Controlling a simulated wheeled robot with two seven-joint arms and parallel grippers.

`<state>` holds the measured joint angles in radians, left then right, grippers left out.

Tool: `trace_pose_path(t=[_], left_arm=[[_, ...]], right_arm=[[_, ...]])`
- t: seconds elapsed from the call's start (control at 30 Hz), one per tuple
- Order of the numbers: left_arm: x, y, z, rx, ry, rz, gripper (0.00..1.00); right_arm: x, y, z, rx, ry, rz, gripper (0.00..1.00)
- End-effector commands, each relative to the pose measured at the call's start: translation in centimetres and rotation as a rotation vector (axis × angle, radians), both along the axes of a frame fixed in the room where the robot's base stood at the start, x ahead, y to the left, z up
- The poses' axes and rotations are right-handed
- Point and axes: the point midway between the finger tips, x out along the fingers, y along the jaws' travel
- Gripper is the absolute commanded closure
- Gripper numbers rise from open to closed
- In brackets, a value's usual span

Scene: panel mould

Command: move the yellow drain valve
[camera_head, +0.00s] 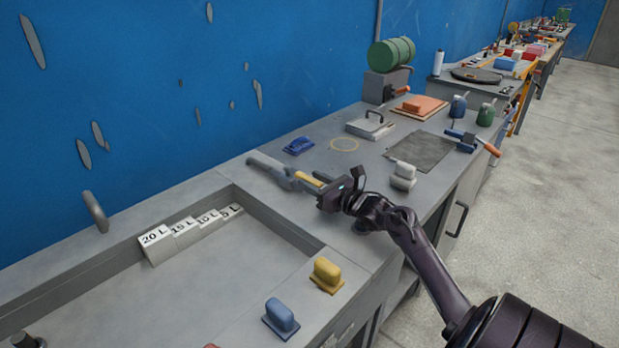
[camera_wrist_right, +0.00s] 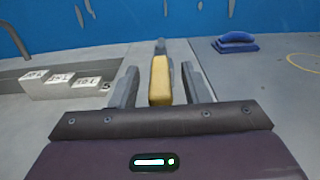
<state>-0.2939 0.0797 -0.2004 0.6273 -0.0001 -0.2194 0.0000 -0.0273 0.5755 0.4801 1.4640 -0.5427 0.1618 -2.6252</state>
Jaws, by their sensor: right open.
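The yellow drain valve is the yellow lever (camera_head: 307,179) with a grey part beyond it, on the grey bench between the sunken tray and the blue float. In the right wrist view its yellow bar (camera_wrist_right: 160,80) stands between the two grey fingers of my right gripper (camera_wrist_right: 160,88). The fingers are open on either side of the bar, with a gap visible at each side. In the head view my right gripper (camera_head: 303,183) is low at the bench, and its fingers partly hide the valve. My left gripper is not in view.
A sunken tray (camera_head: 290,236) with stepped litre labels (camera_head: 190,232) lies left. Yellow (camera_head: 326,275) and blue (camera_head: 281,318) floats sit on its near rim. A dark blue float (camera_head: 298,145), white-grey block (camera_head: 403,175) and grey plate (camera_head: 422,152) lie on the bench. A blue wall stands behind.

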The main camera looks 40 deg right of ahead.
Motion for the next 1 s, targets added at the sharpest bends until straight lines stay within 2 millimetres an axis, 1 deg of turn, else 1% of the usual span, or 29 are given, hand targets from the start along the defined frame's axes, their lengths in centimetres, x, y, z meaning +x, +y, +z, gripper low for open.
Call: trace_pose_path(t=[0.1,0.2,0.5,0.53,0.83,1.0], left_arm=[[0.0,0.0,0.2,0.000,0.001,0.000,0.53],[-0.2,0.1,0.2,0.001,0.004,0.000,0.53],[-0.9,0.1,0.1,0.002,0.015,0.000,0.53],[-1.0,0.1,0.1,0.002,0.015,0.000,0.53],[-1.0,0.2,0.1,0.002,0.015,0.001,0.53],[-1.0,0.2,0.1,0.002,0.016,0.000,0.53]], right_arm=[[1.1,0.0,0.1,0.001,-0.001,-0.002,0.58],[1.5,0.1,0.0,0.001,0.001,-0.001,0.58],[1.7,0.2,0.0,0.001,0.002,0.000,0.58],[1.7,0.2,0.0,0.001,0.002,0.000,0.59],[1.7,0.2,0.0,0.001,0.001,0.000,0.99],[1.7,0.2,0.0,0.001,0.001,0.000,1.00]])
